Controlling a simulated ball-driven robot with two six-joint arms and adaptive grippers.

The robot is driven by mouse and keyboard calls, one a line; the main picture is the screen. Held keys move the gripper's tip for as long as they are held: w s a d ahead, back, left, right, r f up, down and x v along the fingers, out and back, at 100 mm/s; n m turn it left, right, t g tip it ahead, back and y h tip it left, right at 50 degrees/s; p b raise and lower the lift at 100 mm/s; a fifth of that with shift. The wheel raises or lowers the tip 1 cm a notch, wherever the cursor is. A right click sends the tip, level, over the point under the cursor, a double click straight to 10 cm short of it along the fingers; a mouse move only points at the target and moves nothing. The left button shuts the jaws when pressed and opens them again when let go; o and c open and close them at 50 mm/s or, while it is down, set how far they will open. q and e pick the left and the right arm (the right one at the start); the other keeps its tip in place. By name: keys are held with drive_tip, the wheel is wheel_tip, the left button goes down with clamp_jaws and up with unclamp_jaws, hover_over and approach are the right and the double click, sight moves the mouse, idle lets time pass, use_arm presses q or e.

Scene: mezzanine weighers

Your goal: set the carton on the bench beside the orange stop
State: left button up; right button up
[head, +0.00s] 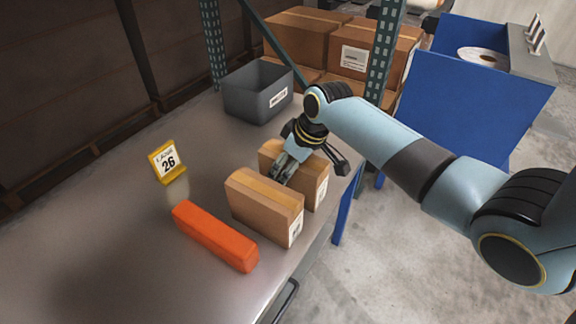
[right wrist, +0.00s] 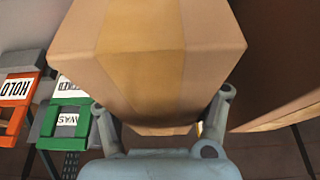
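Two brown taped cartons stand side by side on the bench (head: 110,235). My right gripper (head: 310,172) straddles the rear carton (head: 322,185), its fingers spread over opposite long sides; the outer finger looks a little apart from it. In the right wrist view this carton (right wrist: 140,45) fills the middle between the fingers (right wrist: 160,125), hiding the fingertips. The nearer carton (head: 262,207) stands in front, a narrow gap away. The orange stop (head: 215,236), a long block, lies on the bench left of the nearer carton. My left gripper is not in view.
A yellow-framed sign reading 26 (head: 167,162) and a grey bin (head: 258,92) stand on the bench. A green upright (head: 387,50), stacked boxes (head: 345,50) and a blue cabinet (head: 455,95) are behind. The bench's left part is clear.

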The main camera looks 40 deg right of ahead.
drive_tip(key=o, duration=0.4)
drive_tip(key=shift+o, duration=0.2)
drive_tip(key=p+v, duration=0.1)
drive_tip(key=v, duration=1.1)
drive_tip(key=shift+w+r, duration=0.1)
